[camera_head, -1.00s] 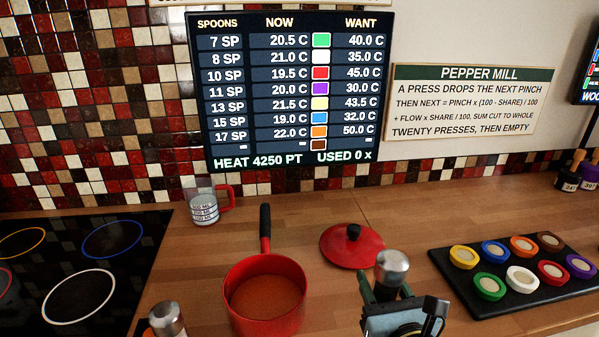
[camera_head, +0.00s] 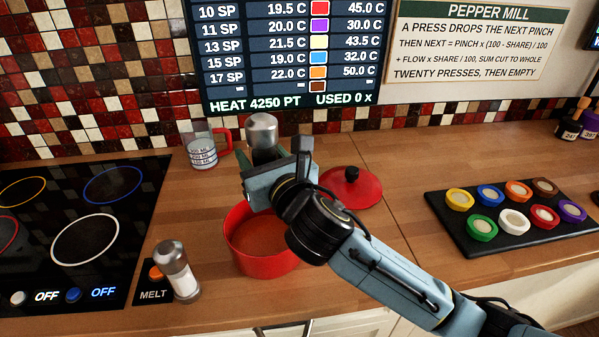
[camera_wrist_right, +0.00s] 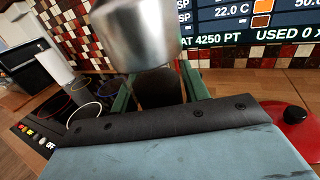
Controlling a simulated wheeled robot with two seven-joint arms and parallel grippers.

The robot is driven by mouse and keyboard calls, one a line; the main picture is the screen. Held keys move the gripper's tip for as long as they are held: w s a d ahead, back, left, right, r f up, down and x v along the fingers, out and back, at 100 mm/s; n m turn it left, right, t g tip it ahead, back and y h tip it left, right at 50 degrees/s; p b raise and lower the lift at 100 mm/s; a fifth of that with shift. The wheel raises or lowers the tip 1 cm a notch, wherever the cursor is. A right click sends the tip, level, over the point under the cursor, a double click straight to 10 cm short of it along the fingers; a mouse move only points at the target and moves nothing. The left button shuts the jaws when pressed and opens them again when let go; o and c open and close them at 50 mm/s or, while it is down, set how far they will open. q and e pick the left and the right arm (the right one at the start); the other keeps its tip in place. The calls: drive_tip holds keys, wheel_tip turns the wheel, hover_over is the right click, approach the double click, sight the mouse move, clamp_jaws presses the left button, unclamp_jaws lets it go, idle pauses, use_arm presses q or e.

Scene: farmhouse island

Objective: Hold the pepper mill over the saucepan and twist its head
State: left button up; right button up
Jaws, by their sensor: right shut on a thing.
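The pepper mill has a rounded silver head (camera_head: 261,128) and a dark body, which shows in the wrist view (camera_wrist_right: 160,88). My right gripper (camera_wrist_right: 160,92) is shut on the body, with a green finger on each side, and the silver head stands clear above the fingers. The mill is roughly upright. In the head view it appears above the back part of the red saucepan (camera_head: 262,262), which holds orange-brown contents. My gripper and arm hide part of the pan and its handle. My left gripper is not in view.
A silver-topped shaker (camera_head: 177,270) stands in front left of the pan by the MELT plate (camera_head: 153,294). A black hob (camera_head: 75,225) lies left, a measuring jug (camera_head: 201,148) behind, a red lid (camera_head: 352,188) behind right. A black tray (camera_head: 465,238) of colored pots sits right.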

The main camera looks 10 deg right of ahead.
drive_tip(key=shift+w+a+r, duration=0.1)
drive_tip(key=shift+a+r, duration=0.3)
drive_tip(key=shift+a, duration=0.25)
wheel_tip(320, 180, down, 6)
drive_tip(key=shift+f, duration=0.25)
idle(0.3)
idle(0.3)
